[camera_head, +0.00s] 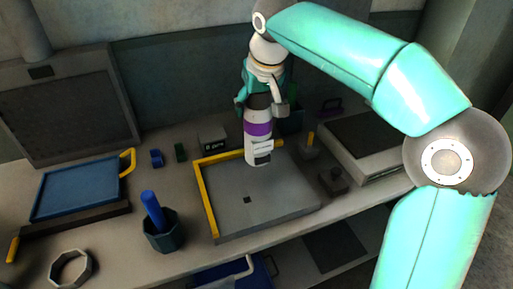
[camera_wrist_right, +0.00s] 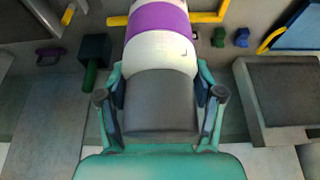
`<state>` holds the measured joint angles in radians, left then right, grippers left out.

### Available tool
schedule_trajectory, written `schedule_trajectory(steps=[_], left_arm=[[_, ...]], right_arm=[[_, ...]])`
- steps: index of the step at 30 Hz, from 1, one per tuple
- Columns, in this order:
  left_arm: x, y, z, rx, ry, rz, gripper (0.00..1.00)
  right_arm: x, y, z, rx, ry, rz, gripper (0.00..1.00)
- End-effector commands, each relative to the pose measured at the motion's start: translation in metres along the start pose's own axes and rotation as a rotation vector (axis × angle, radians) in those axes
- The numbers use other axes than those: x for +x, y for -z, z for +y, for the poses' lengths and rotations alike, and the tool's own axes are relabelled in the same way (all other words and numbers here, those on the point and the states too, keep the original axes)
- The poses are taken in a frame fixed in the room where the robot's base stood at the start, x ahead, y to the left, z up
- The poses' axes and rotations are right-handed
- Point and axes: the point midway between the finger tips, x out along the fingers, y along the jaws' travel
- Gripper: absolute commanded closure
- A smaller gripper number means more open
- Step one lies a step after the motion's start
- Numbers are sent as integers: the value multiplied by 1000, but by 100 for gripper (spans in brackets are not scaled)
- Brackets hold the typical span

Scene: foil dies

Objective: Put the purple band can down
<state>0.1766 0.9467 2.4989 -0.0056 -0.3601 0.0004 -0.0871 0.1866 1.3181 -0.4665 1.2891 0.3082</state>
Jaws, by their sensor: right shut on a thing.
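The purple band can (camera_head: 258,129) is white with a purple band and a dark end. It hangs nearly upright below my right gripper (camera_head: 262,106), which is shut on its upper, dark end. Its lower end is over the back part of a grey plate (camera_head: 232,205) with yellow edge strips; I cannot tell whether it touches. In the right wrist view the can (camera_wrist_right: 160,52) runs away from between the two fingers of the gripper (camera_wrist_right: 160,97), one on each side. My left gripper is not in view.
A blue tray (camera_head: 75,188) lies at the left. A dark cup (camera_head: 162,238) with a blue rod stands left of the plate, and a pale ring (camera_head: 70,268) lies front left. A small dark knobbed block (camera_head: 333,181) sits right of the plate. The plate's front is mostly clear.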

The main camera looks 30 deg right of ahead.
Motion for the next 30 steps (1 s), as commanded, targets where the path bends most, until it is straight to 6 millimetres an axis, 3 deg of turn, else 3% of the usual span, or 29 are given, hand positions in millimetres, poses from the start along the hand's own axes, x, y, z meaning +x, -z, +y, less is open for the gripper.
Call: schedule_trajectory(steps=[3, 9, 14, 22, 30], left_arm=[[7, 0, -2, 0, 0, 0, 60], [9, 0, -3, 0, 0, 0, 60], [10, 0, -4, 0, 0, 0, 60], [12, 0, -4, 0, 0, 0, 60], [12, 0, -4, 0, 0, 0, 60]], right_arm=[[29, -13, 1, 1, -1, 0, 100], [57, -23, 0, 2, 0, 2, 100], [66, -27, 0, 2, 0, 3, 100], [95, -39, 0, 1, -1, 2, 100], [98, -40, 0, 1, 1, 5, 100]])
